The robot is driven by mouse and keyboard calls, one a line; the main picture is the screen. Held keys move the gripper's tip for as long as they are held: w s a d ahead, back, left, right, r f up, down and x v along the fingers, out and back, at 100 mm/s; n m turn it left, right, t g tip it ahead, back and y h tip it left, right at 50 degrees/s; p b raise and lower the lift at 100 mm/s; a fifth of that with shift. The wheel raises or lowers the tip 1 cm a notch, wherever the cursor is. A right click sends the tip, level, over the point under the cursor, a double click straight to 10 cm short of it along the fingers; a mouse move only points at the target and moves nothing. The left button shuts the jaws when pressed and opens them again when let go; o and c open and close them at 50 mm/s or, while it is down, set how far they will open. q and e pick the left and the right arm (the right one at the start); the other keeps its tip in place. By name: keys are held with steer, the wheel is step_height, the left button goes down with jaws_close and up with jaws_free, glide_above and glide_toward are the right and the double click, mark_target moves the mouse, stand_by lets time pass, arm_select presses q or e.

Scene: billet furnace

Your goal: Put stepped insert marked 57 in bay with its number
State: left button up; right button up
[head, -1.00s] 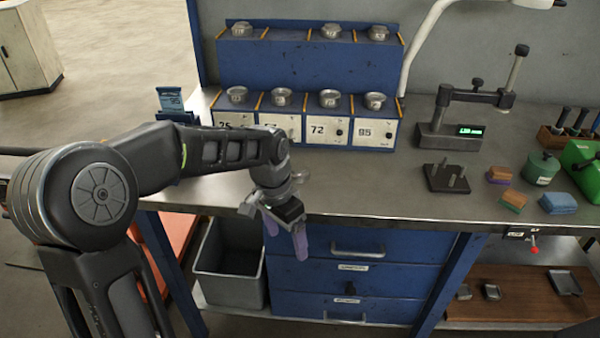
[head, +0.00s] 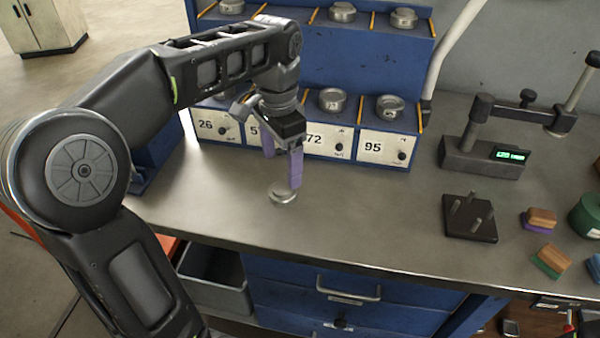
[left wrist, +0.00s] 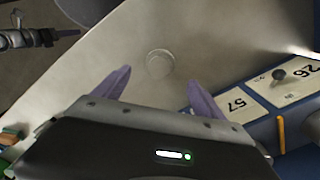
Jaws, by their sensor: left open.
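A small round metal stepped insert (head: 283,195) lies on the bench top; its number is not legible. It also shows in the left wrist view (left wrist: 159,63), ahead of and between the fingertips. My left gripper (head: 283,168) is open, its purple fingers pointing down just above the insert, with nothing between them.
Bays marked 26 (head: 206,125), 72 (head: 316,140) and 95 (head: 374,148) share the blue rack. More metal inserts sit on the rack's levels. A black pegged block (head: 470,218), a gauge stand (head: 485,157) and coloured blocks stand at right. The bench between is clear.

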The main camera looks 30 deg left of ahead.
mark_target(282, 187)
arm_select(q)
steer(key=shift+w+r, duration=0.1)
steer(key=shift+w, duration=0.05)
steer(key=shift+s+r, duration=0.1)
steer(key=shift+s, duration=0.1)
steer(key=shift+f, duration=1.35)
steer(key=shift+f, duration=2.65)
steer(key=shift+c, duration=0.5)
jaws_close()
steer(key=shift+r, duration=0.1)
